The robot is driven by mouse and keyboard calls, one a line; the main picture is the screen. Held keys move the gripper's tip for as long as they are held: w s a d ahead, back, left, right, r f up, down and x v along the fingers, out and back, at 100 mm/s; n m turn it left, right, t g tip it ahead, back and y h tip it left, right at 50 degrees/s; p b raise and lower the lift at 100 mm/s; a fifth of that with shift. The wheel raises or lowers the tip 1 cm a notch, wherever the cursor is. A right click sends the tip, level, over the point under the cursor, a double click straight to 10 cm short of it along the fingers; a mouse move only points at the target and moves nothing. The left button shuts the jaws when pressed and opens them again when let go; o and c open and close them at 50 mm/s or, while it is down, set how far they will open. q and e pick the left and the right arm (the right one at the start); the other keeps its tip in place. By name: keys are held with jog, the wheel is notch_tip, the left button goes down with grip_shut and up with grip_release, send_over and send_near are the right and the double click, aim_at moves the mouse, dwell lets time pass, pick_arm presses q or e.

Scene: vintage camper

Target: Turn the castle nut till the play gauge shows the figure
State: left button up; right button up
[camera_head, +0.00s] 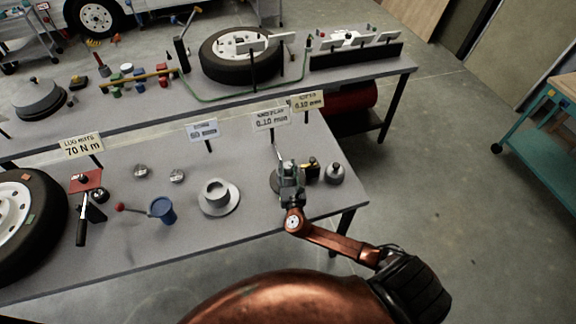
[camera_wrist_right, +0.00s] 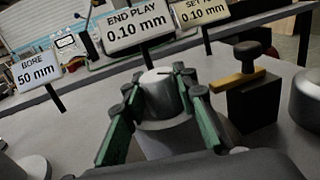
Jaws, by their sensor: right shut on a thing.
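My right gripper (camera_head: 289,176) is over the near table's right part. In the right wrist view, its green fingers (camera_wrist_right: 160,100) are shut around the sides of a grey round nut (camera_wrist_right: 158,92) with a dark line on its top. The nut sits on a wider light-grey body (camera_wrist_right: 168,138); in the head view the gripper mostly hides it. To its right stands a black block with a brass bar and dark knob (camera_wrist_right: 250,92), perhaps the gauge; it also shows in the head view (camera_head: 312,172). No gauge reading can be made out. My left gripper is out of view.
Signs read END PLAY 0.10 mm (camera_wrist_right: 138,22), 0.10 mm (camera_head: 307,102), BORE 50 mm (camera_wrist_right: 37,72) and 70 N m (camera_head: 82,145). A grey flanged cup (camera_head: 219,197), blue cup (camera_head: 163,210) and tyre (camera_head: 45,215) stand left. A grey round piece (camera_head: 334,174) is close right.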

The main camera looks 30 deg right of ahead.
jog(key=shift+m+g+h, duration=0.5)
jog(key=shift+m+h, duration=0.3)
jog(key=shift+h, duration=0.1)
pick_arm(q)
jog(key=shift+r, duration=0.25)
pick_arm(e)
jog(key=shift+m+g+h, duration=0.7)
jog(key=shift+h, duration=0.4)
jog(key=shift+d, duration=0.1)
jog(key=o, duration=1.2)
